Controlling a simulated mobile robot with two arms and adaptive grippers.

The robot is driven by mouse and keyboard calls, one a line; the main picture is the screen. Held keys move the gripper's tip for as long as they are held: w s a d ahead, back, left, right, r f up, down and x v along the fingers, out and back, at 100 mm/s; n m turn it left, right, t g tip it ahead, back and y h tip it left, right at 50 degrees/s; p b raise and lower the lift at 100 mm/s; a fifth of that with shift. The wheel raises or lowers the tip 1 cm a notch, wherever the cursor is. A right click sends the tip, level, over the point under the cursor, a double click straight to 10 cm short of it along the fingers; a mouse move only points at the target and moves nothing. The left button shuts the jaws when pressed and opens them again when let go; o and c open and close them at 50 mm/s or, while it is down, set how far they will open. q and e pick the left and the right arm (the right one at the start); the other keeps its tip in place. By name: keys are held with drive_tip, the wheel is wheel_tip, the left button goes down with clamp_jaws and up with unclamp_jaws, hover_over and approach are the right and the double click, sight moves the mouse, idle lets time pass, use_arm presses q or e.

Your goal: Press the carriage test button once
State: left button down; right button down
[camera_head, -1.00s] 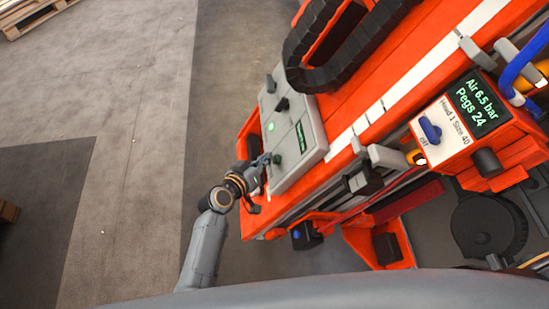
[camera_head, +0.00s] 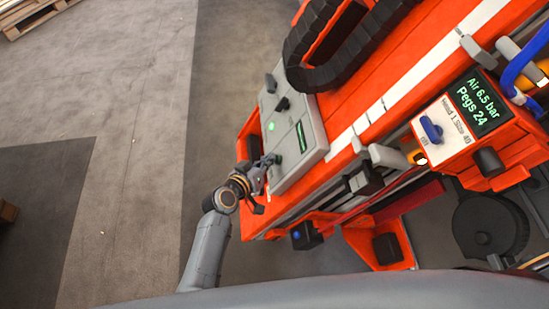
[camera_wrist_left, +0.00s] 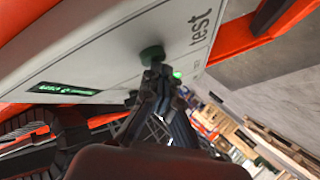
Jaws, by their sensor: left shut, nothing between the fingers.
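The grey control panel (camera_head: 312,150) sits on the end of the orange gantry beam. In the left wrist view its pale face (camera_wrist_left: 110,60) carries a round dark green button (camera_wrist_left: 152,54) beside the printed word "test". My left gripper (camera_head: 273,160) is shut and empty at the panel's lower left edge. In the left wrist view its closed fingertips (camera_wrist_left: 158,74) are right at the green button and overlap its lower edge. I cannot tell whether they touch it or whether it is pushed in. In the head view the gripper hides the button. My right gripper is out of view.
The panel also has a lit green lamp (camera_head: 271,127), a small green display (camera_head: 300,137) and black knobs (camera_head: 282,104). A black cable chain (camera_head: 315,70) arches above it. An orange box with a screen (camera_head: 478,103) stands at right.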

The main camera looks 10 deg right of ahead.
use_arm(q)
drive_tip(key=shift+a, duration=0.1)
idle(0.3)
drive_tip(key=shift+a+r+p, duration=0.35)
drive_tip(key=shift+a+r, duration=0.05)
drive_tip(key=shift+a, duration=0.3)
drive_tip(key=a, duration=0.1)
drive_tip(key=a+r+p, duration=0.1)
drive_tip(key=a, duration=0.1)
drive_tip(key=a+r, duration=0.1)
drive_tip(key=shift+a+r, duration=0.15)
drive_tip(key=shift+a, duration=0.05)
idle(0.8)
